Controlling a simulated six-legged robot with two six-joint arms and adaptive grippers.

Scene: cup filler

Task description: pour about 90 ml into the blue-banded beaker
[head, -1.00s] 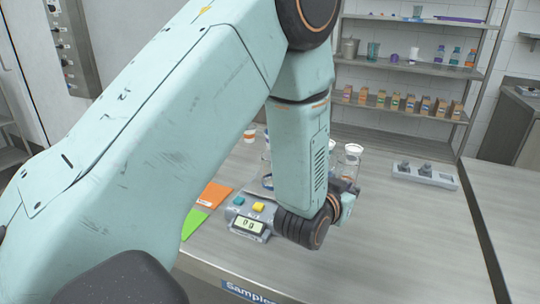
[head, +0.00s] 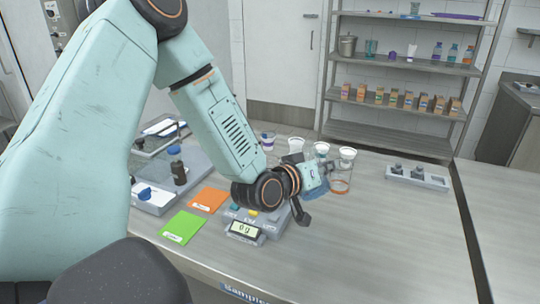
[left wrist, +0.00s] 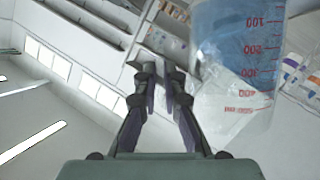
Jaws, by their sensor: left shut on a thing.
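In the left wrist view my left gripper (left wrist: 165,82) is shut, its fingers close together. A large clear vessel with blue liquid (left wrist: 235,45) and red graduations is right beside the fingers. It appears to be what they hold, but the contact point is hidden. In the head view the gripper (head: 322,180) is low over the bench, behind and right of the scale (head: 246,230), which reads about 0 g. A clear beaker with an orange band (head: 341,183) stands just right of the gripper. I cannot clearly see the blue-banded beaker; my arm covers the area behind the scale.
Several white-topped containers (head: 347,153) stand behind the gripper. Orange (head: 209,200) and green (head: 181,228) cards lie left of the scale. A grey tray (head: 432,182) with dark pieces is at right. The front right of the bench is clear.

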